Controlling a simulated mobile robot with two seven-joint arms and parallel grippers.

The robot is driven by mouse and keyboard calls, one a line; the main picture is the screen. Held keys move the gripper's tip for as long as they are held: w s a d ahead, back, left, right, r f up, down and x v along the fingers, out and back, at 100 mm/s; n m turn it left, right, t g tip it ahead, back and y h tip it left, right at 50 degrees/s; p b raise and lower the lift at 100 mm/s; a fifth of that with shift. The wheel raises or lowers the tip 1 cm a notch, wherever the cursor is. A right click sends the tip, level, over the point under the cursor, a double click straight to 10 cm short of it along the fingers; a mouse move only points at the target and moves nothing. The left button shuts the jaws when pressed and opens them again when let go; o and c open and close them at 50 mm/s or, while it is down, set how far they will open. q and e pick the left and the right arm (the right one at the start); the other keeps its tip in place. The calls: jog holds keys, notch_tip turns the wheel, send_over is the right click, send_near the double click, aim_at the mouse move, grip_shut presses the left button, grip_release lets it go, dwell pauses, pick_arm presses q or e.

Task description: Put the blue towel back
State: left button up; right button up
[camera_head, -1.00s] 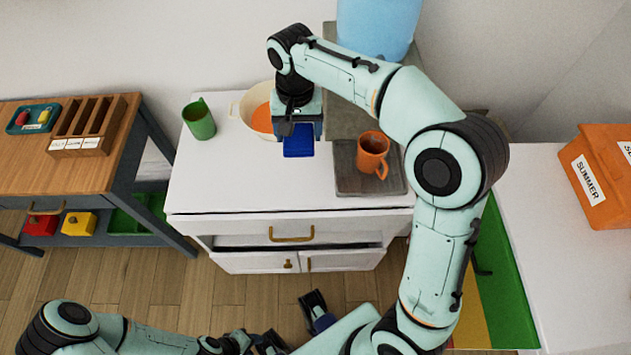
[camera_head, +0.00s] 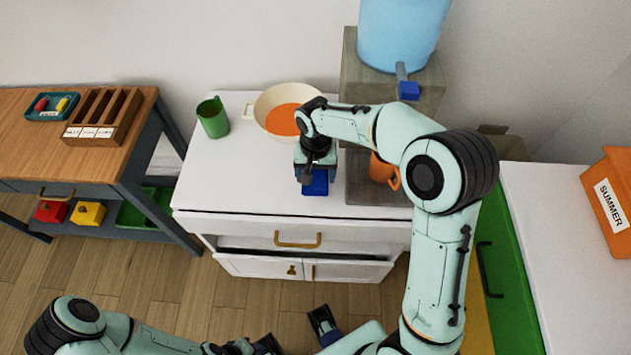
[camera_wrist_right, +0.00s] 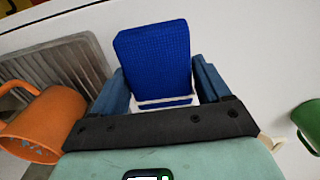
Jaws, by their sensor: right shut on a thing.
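The blue towel (camera_head: 316,184) is a small dark-blue folded piece at the white counter top (camera_head: 240,180), left of the grey drain board. My right gripper (camera_head: 316,172) points down and is shut on the towel. In the right wrist view the towel (camera_wrist_right: 155,58) stands out between the two blue fingers, over the white surface. I cannot tell whether it touches the counter. My left gripper (camera_head: 295,335) is low at the bottom edge, partly cut off, away from the counter; its opening is unclear.
A cream bowl with orange contents (camera_head: 284,118) is behind the right gripper. A green mug (camera_head: 212,118) stands to the left. An orange mug (camera_head: 381,170) on the drain board (camera_head: 362,190) is close on the right, partly behind my arm. The counter's front left is clear.

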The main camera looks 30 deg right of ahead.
aim_at(315, 180)
jog(key=shift+f, duration=2.1)
jog(key=shift+f, duration=0.1)
jog(key=o, duration=1)
jog(key=shift+b, duration=0.3)
jog(key=shift+r, duration=0.45)
notch_tip(315, 180, up, 11)
jog(key=shift+r+p, duration=0.2)
jog(key=shift+p, duration=0.6)
jog(key=shift+f, duration=0.1)
